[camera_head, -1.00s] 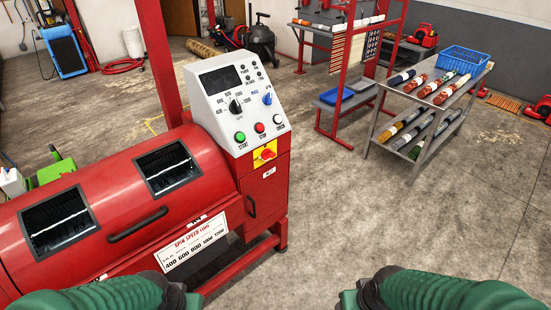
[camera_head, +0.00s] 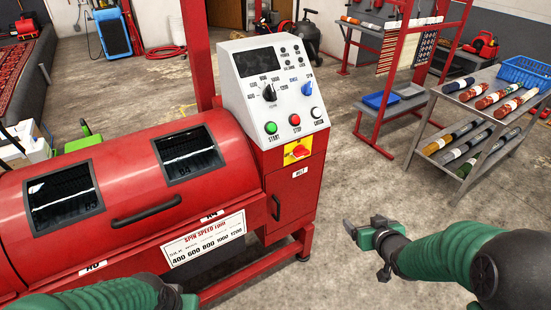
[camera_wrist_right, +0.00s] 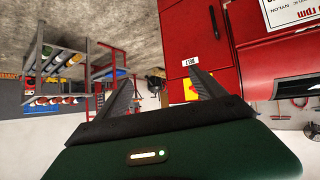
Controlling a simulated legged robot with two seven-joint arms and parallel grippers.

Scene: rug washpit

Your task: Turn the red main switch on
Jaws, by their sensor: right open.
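The red main switch (camera_head: 299,152) is a red knob on a yellow plate, on the front of the red machine's cabinet below the sloped control panel (camera_head: 276,92). Its handle looks roughly level, slightly slanted; its exact setting is too small to read. My right gripper (camera_head: 350,229) is open and empty, in front of and to the right of the cabinet, lower than the switch and clear of it. In the right wrist view the open fingers (camera_wrist_right: 166,86) point towards the cabinet, and part of the yellow plate (camera_wrist_right: 190,88) shows between them.
The panel carries a green start button (camera_head: 271,128), a red button (camera_head: 295,120) and knobs. A black door handle (camera_head: 276,207) sticks out below. A rack (camera_head: 478,112) with coloured rolls stands at the right. The floor between rack and machine is clear.

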